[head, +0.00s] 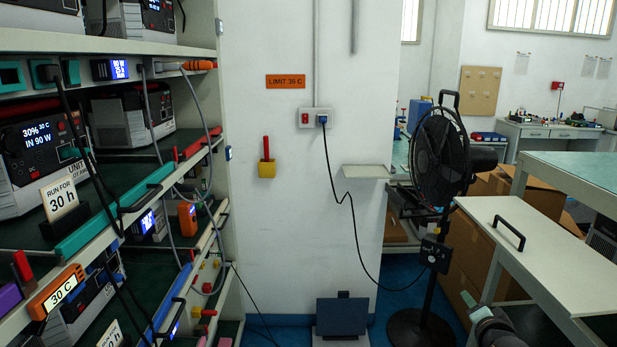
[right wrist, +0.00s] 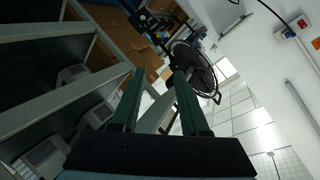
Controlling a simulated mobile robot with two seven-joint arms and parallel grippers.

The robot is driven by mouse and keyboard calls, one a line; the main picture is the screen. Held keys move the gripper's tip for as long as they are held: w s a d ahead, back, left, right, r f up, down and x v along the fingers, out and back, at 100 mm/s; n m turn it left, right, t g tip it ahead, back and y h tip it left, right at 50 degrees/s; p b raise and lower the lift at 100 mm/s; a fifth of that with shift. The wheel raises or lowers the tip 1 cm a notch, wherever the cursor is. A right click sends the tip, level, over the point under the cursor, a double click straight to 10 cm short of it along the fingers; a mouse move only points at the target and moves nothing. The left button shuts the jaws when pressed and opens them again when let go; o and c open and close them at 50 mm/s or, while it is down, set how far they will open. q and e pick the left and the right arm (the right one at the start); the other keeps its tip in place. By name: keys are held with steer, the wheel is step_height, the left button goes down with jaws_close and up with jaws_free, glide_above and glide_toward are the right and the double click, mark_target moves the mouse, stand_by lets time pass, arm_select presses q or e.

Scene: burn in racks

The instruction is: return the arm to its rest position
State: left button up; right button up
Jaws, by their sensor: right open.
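My right gripper (right wrist: 159,76) shows in the right wrist view with its two dark green fingers apart and nothing between them. The wrist view is strongly tilted, with the fan and the ceiling beyond the fingers. In the head view a grey part of my right arm or gripper (head: 494,328) shows at the lower right, low beside the pale table with a black handle. My left gripper is not in view.
A rack (head: 95,228) with power units fills the left side. A black pedestal fan (head: 440,155) stands right of centre, its cord running to a wall outlet (head: 314,118). A pale table (head: 545,262) stands at the right, with cardboard boxes (head: 455,270) behind. Blue floor shows between rack and fan.

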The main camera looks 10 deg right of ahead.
steer(key=s+a+f+n+g+y, duration=0.1)
steer(key=s+a+f+n+y, duration=0.1)
steer(key=s+a+f+n, duration=0.5)
steer(key=s+a+f+n+y, duration=0.3)
steer(key=a+f+n, duration=0.1)
steer(key=a+f, duration=0.6)
steer(key=s+a+f+n+g+y, duration=0.1)
steer(key=s+a+f+n, duration=0.2)
steer(key=s+a, duration=0.4)
steer(key=s+a+f+n+g+y, duration=0.1)
steer(key=s+a+f+n+y, duration=0.1)
steer(key=s+a, duration=0.5)
steer(key=shift+s+a+f+n+y, duration=0.2)
steer(key=shift+a+f+n+y, duration=0.1)
steer(key=shift+a+f+n, duration=0.45)
steer(key=shift+r, duration=0.1)
